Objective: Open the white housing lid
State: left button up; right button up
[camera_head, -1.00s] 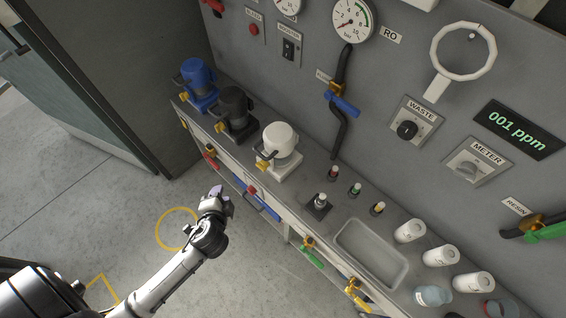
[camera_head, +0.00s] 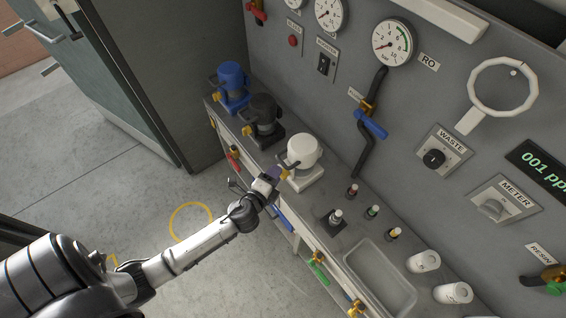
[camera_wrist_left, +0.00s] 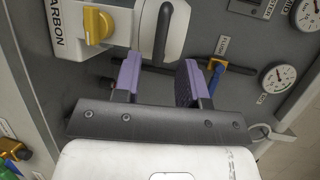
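The white housing (camera_head: 303,152) stands on the bench beside the black and blue ones, its rounded white lid down. In the left wrist view, the white housing (camera_wrist_left: 122,18) fills the upper left, with a yellow knob and a black handle (camera_wrist_left: 162,35). My left gripper (camera_head: 272,178) is close in front of the white housing. In the left wrist view, its purple-padded fingers (camera_wrist_left: 160,68) are apart, with the lower end of the handle appearing between them. Contact cannot be told. My right gripper is not in view.
The black housing (camera_head: 264,115) and blue housing (camera_head: 233,84) stand to the left. The wall behind carries gauges, switches and a blue-handled valve (camera_head: 371,124).

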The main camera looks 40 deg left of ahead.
aim_at(283, 163)
pick_arm(q)
jog(key=shift+x, duration=2.9)
jog(key=shift+c, duration=0.5)
grip_shut()
